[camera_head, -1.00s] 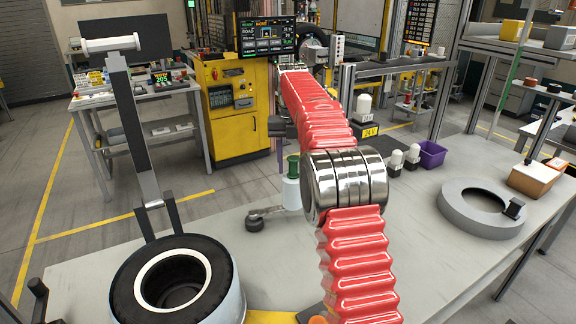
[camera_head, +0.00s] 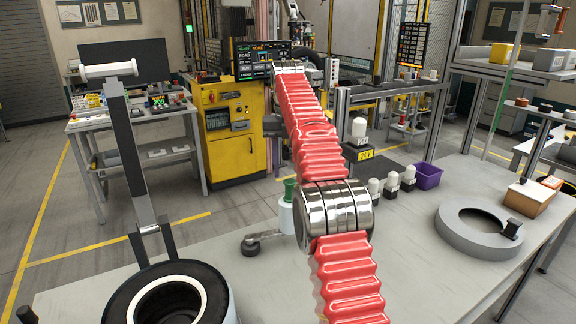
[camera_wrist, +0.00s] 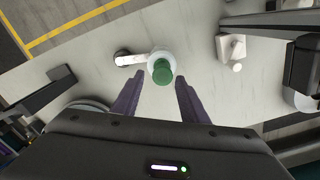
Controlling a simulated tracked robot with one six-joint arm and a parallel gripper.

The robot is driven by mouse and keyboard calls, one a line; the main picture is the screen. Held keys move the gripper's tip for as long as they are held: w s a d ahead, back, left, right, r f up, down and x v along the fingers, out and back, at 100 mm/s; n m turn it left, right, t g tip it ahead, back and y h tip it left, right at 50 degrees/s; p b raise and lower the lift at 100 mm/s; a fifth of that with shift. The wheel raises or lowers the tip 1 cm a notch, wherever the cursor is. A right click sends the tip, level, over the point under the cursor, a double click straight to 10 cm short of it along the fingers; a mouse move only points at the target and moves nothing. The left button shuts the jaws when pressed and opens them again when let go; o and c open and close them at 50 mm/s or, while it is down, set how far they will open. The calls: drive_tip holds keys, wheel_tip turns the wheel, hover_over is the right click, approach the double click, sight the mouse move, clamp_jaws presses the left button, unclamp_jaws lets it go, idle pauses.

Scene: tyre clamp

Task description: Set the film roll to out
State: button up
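A white roll (camera_head: 108,70) lies across the top of a dark upright arm (camera_head: 128,150) at the left in the head view; it may be the film roll. The arm's foot stands behind a black tyre (camera_head: 135,290) with a white inner ring, cut off by the bottom edge. In the wrist view my gripper (camera_wrist: 165,75) is open, with two dark purple fingers apart and nothing held. Beyond the fingertips stands a white round piece with a green top (camera_wrist: 162,72), apart from both fingers. In the head view my gripper is hidden behind my red arm.
The grey table (camera_head: 420,280) is mostly clear at front right. A grey ring (camera_head: 455,232) and an orange-and-white box (camera_head: 530,197) sit at its right. A purple bin (camera_head: 428,176) and white-topped pieces (camera_head: 391,183) stand at the back edge. A grey lever piece (camera_head: 262,238) lies mid-table.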

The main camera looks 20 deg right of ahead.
drive_tip(key=shift+r, duration=0.3)
drive_tip(key=shift+c, duration=0.5)
